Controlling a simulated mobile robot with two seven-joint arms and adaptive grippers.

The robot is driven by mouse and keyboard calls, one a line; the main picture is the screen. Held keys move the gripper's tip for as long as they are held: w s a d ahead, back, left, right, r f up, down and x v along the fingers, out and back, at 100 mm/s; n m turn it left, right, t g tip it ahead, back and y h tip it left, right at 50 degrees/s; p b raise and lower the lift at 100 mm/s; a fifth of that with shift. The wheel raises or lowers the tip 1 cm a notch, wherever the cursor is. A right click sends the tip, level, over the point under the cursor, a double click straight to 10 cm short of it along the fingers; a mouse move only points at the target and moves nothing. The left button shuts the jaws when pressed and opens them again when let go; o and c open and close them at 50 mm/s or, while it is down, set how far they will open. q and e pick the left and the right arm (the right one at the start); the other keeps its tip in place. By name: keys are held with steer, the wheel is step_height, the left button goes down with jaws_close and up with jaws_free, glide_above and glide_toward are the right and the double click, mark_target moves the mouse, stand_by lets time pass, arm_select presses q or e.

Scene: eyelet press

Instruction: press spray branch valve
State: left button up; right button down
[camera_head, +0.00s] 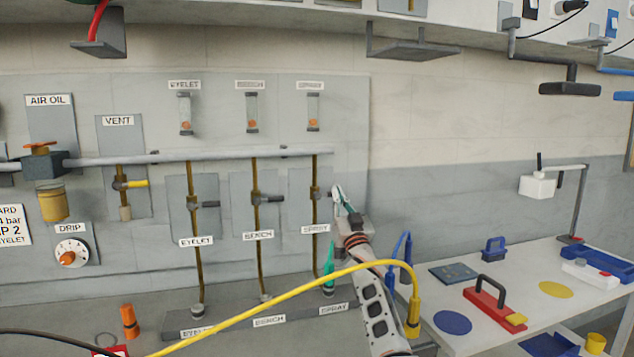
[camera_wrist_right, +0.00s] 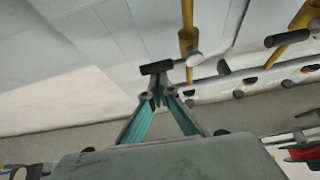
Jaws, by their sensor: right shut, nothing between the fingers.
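The spray branch valve (camera_head: 315,192) sits on the rightmost brass pipe, above the SPRAY label (camera_head: 315,229). In the right wrist view its dark handle (camera_wrist_right: 157,68) sticks out sideways from the brass pipe (camera_wrist_right: 187,35). My right gripper (camera_head: 340,197) is just right of this valve; its teal fingers are shut and empty. In the right wrist view the fingertips (camera_wrist_right: 160,97) are right at the handle; I cannot tell whether they touch. The eyelet valve (camera_head: 194,204) and bench valve (camera_head: 257,198) have their handles level, pointing right. My left gripper is not in view.
A yellow hose (camera_head: 290,295) arches in front of the panel's lower part and past my right arm. A teal fitting (camera_head: 329,272) stands at the spray outlet. A white table (camera_head: 470,335) with a red tool (camera_head: 492,309) is at the right. A shelf bracket (camera_head: 415,50) hangs above.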

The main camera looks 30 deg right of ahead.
step_height(320, 180, up, 5)
steer(key=p, duration=0.4)
steer(key=v, duration=1.1)
steer(key=shift+f+b, duration=0.35)
steer(key=shift+b, duration=0.1)
steer(key=shift+d, duration=0.15)
